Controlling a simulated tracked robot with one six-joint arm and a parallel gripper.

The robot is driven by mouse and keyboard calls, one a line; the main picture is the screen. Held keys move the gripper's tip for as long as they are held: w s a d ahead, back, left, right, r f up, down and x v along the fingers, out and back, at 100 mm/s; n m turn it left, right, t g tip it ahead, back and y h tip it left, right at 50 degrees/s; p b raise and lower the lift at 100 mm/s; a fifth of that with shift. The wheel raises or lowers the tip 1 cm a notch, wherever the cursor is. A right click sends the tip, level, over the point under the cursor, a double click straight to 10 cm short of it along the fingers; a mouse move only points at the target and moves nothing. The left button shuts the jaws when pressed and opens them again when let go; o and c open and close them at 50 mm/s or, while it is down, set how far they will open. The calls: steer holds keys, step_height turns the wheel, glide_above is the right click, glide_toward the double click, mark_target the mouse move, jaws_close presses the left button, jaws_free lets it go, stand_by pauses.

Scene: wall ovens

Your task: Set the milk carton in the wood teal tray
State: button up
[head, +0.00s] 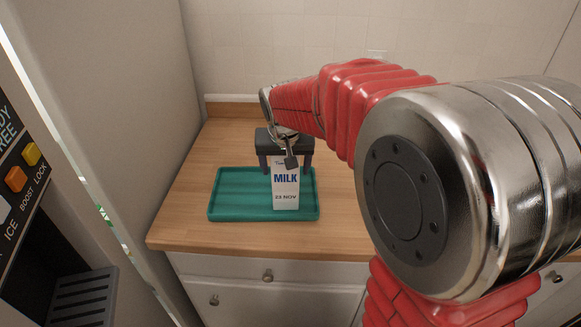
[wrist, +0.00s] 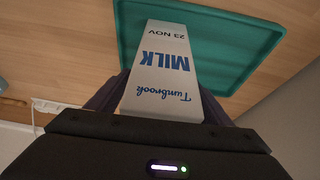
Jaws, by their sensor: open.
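The milk carton (head: 285,190) is white with blue lettering and stands upright in the teal tray (head: 240,193), toward its right side. The carton also shows in the wrist view (wrist: 163,62), with the tray (wrist: 235,45) around its base. My gripper (head: 286,166) is open, with its fingers on either side of the carton's upper part. In the wrist view the fingers (wrist: 160,100) are partly hidden behind the carton, and I cannot tell whether they touch it. The carton's top is partly hidden by the gripper in the head view.
The tray lies on a wooden counter (head: 190,200) with white drawers (head: 268,275) below. A tall grey panel (head: 150,110) stands at the left, beside an appliance with buttons (head: 16,179). A tiled wall (head: 270,50) is behind. Bare counter shows left of the tray.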

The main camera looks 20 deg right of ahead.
steer(key=v, duration=1.2)
steer(key=shift+w, duration=0.1)
steer(key=s+a+f+n, duration=0.1)
steer(key=s+f, duration=0.2)
steer(key=s, duration=0.7)
steer(key=s+a+f+n+t+y, duration=0.1)
steer(key=s+a+f+n, duration=0.1)
steer(key=s, duration=0.9)
steer(key=shift+s+f+n, duration=0.25)
steer(key=shift+f+n, duration=0.05)
steer(key=shift+f, duration=0.35)
steer(key=shift+s, duration=0.1)
